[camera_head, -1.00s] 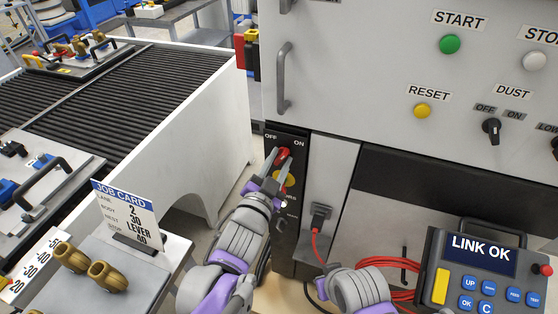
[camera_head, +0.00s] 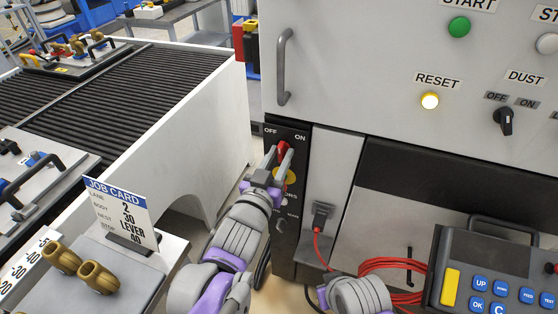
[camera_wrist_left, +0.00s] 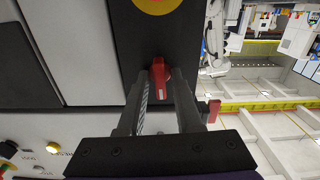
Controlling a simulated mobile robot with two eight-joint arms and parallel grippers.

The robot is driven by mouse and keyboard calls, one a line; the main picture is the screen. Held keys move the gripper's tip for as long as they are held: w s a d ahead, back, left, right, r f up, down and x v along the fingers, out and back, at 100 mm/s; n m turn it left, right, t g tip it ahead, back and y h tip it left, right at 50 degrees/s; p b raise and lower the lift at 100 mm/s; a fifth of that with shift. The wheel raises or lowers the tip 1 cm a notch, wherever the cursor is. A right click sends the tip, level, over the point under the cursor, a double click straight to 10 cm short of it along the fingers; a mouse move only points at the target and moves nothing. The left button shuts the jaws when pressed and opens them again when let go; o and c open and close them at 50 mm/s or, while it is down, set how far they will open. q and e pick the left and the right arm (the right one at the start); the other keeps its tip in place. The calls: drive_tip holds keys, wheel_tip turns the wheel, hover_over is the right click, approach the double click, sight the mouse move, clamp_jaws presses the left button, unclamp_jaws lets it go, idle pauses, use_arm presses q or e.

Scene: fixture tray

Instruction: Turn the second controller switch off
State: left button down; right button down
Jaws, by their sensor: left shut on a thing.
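A narrow black panel (camera_head: 300,240) on the cabinet's left edge carries OFF and ON labels at its top. Just below them is a red switch handle (camera_head: 283,147), which also shows in the left wrist view (camera_wrist_left: 158,72). My left gripper (camera_head: 277,158) is shut on the red handle, with one finger on each side of it. My right gripper is not in view.
The cabinet has a lit RESET button (camera_head: 430,101), a green START button (camera_head: 459,27) and a black DUST knob (camera_head: 505,121). A pendant (camera_head: 450,285) and red cable (camera_head: 395,264) are at lower right. A conveyor (camera_head: 120,90) and job card (camera_head: 122,212) are at left.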

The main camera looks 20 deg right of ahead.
use_arm(q)
drive_tip(key=n+b, duration=0.3)
drive_tip(key=n, duration=0.2)
idle(0.5)
drive_tip(key=c, duration=0.9)
unclamp_jaws()
drive_tip(key=shift+o, duration=0.2)
drive_tip(key=v, duration=1.1)
